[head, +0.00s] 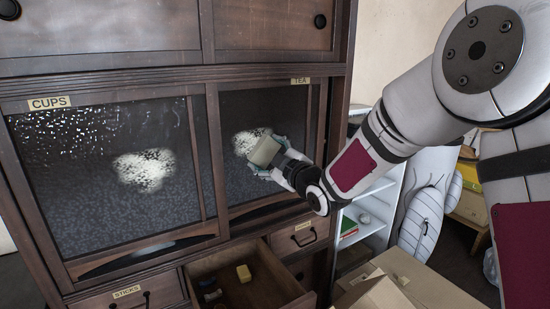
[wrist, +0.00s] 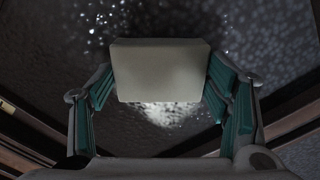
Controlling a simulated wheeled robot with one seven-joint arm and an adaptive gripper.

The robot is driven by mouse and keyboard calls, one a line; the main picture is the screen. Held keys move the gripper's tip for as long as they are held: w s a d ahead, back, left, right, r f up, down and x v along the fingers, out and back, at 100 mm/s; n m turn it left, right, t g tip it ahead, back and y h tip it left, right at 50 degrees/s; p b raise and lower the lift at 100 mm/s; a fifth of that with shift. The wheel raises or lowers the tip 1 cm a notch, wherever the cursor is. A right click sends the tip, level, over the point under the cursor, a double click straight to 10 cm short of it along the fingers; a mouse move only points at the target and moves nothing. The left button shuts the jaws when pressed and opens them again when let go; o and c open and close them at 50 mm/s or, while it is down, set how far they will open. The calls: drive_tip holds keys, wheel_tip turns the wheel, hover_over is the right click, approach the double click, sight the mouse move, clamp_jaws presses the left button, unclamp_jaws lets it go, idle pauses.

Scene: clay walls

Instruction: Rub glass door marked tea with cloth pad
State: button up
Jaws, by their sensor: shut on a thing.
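The glass door marked TEA (head: 272,196) is the right door of the dark wooden cabinet, with its TEA label (head: 300,81) on the frame above. A whitish smudge (head: 243,137) shows on its upper part. My gripper (head: 277,160) is shut on a pale beige cloth pad (head: 262,151) in front of this smudge. In the wrist view the pad (wrist: 160,70) sits between the teal fingers, with the dark speckled glass behind it and a bright patch below it. I cannot tell whether the pad touches the glass.
The left glass door, marked CUPS (head: 50,103), carries another white smudge (head: 144,170). Below, an open drawer (head: 262,289) juts out, with a yellow block (head: 243,273) inside. A white shelf (head: 372,210) and cardboard box (head: 405,278) stand to the right.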

sight(278, 143)
drive_tip(key=shift+s+a+b, duration=0.6)
drive_tip(key=shift+a+b, duration=0.1)
drive_tip(key=shift+a, duration=0.25)
drive_tip(key=shift+s+a+b, duration=0.55)
drive_tip(key=shift+a+b, duration=0.1)
drive_tip(key=shift+a, duration=0.25)
drive_tip(key=shift+r+p, duration=0.5)
drive_tip(key=shift+r, duration=0.8)
drive_tip(key=shift+w+d+f+b, duration=0.1)
drive_tip(key=shift+w+d, duration=0.6)
drive_tip(key=shift+d, duration=0.4)
drive_tip(key=shift+w+d+b, duration=0.15)
drive_tip(key=shift+w+d, duration=0.6)
drive_tip(key=shift+d, duration=0.4)
drive_tip(key=shift+w+d+f+b, duration=0.1)
drive_tip(key=shift+w+d, duration=0.6)
drive_tip(key=shift+d, duration=0.4)
drive_tip(key=shift+w+d+r, duration=0.1)
drive_tip(key=shift+w+d, duration=0.55)
drive_tip(key=shift+d, duration=0.15)
drive_tip(key=shift+w+d, duration=0.6)
drive_tip(key=shift+d, duration=0.2)
